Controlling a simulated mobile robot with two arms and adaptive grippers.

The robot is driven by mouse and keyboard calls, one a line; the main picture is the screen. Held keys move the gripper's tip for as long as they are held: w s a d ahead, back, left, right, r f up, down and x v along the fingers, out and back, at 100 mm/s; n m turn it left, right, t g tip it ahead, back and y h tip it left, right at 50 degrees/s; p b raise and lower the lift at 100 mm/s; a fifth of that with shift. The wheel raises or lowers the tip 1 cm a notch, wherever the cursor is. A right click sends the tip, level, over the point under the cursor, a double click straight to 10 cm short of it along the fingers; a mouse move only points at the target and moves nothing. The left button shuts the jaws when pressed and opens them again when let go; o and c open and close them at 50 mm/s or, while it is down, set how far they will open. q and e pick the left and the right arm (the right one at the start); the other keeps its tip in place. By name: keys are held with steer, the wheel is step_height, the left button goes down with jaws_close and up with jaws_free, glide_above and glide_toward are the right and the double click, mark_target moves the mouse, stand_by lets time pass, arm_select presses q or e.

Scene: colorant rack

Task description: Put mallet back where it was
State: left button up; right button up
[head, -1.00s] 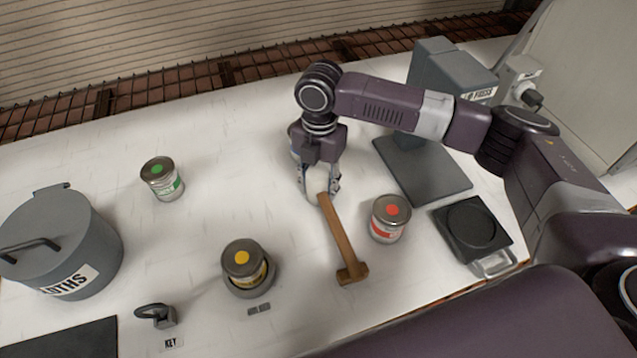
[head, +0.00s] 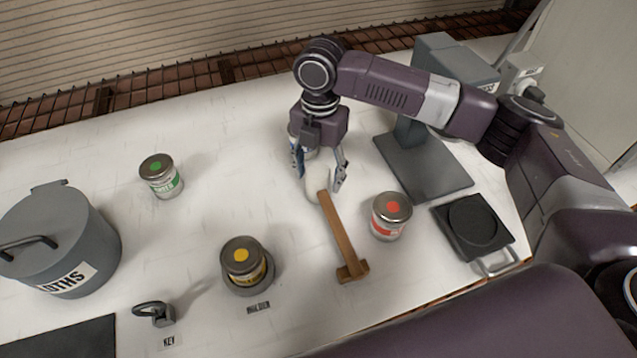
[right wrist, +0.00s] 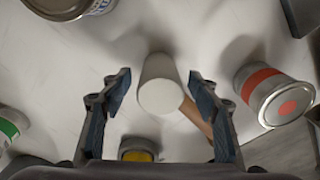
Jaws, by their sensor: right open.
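The mallet (head: 338,235) lies on the white table, its brown wooden handle running toward the front to a wider brown end. Its pale rounded end (head: 316,191) is at the back; in the right wrist view it is a white cylinder (right wrist: 160,85) between the fingers. My right gripper (head: 320,180) is open, its fingers spread on either side of the pale end with gaps showing in the wrist view (right wrist: 160,95). My left gripper is not in view.
The red-dot can (head: 391,217) stands right of the handle. The yellow-dot can (head: 243,260) sits in a round holder, left. A blue-labelled can (right wrist: 65,6) is partly hidden behind my gripper. The green-dot can (head: 161,177), grey pot (head: 60,235) and press (head: 425,165) stand farther away.

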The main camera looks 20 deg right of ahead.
steer(key=r, duration=0.3)
steer(key=r+b, duration=0.1)
steer(key=r, duration=0.4)
steer(key=shift+w+r+b, duration=0.25)
steer(key=shift+r+b, duration=0.05)
steer(key=shift+r, duration=0.1)
steer(key=shift+d, duration=0.1)
steer(key=shift+s+f, duration=0.1)
